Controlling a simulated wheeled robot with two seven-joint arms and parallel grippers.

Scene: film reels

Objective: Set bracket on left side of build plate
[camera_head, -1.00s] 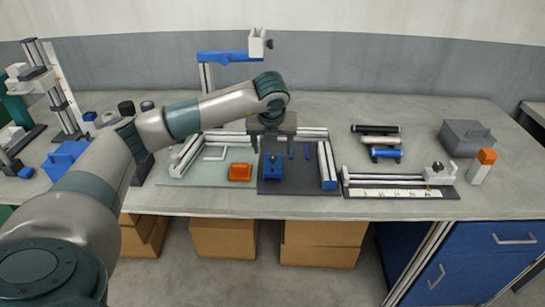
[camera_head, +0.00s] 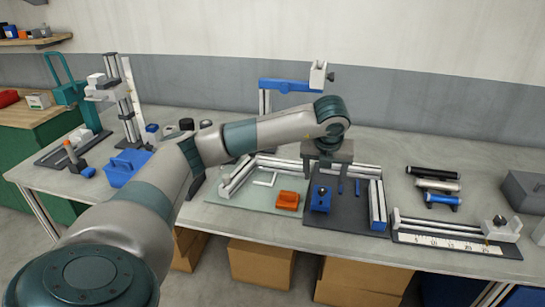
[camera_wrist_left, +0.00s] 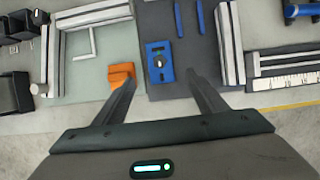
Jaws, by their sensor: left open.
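My left gripper (camera_head: 328,168) is open and empty, pointing down above the dark plate (camera_head: 345,215). That blue block (camera_head: 320,198) lies on the dark plate. An orange block (camera_head: 287,200) lies on the pale green plate (camera_head: 235,210) to its left, near the left fingertip in the wrist view (camera_wrist_left: 121,74). A white L-shaped piece (camera_head: 265,178) lies farther left on the pale plate. I cannot tell which piece is the bracket.
Metal rails (camera_head: 377,205) edge the plates; two thin blue pieces (camera_head: 357,187) lie on the dark plate. A ruler fixture (camera_head: 450,240) and several cylinders (camera_head: 436,186) are right. A blue tray (camera_head: 127,168) is left. A blue-armed stand (camera_head: 288,85) rises behind.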

